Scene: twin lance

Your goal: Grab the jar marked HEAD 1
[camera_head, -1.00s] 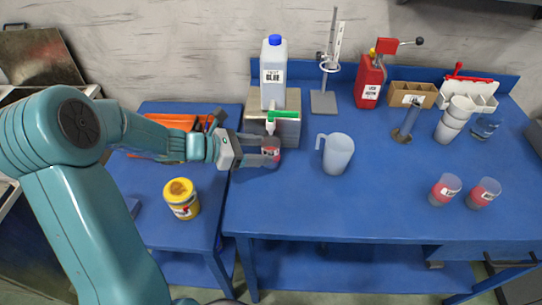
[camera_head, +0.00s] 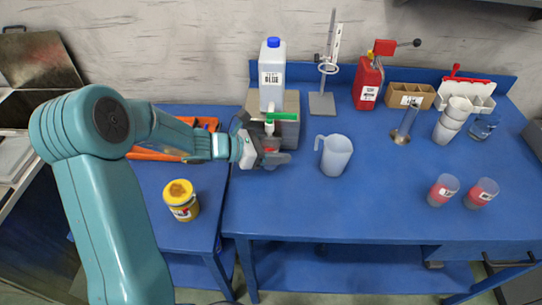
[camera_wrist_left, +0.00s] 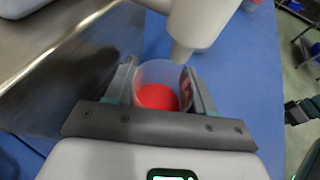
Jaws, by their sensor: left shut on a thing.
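A clear jar with red contents (camera_wrist_left: 157,95) stands under the spout (camera_wrist_left: 183,45) of a tap with a green handle (camera_head: 281,118). My left gripper (camera_head: 278,157) is shut on this jar, with one finger on each side of it in the left wrist view. In the head view the gripper largely hides the jar, and no label on it can be read. Two similar jars with red contents, a left one (camera_head: 442,191) and a right one (camera_head: 481,194), stand at the right of the table. Their labels are too small to read.
A clear jug (camera_head: 335,155) stands to the right. A yellow tin (camera_head: 181,200) is on the left bench. The blue table's (camera_head: 330,210) front middle is clear.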

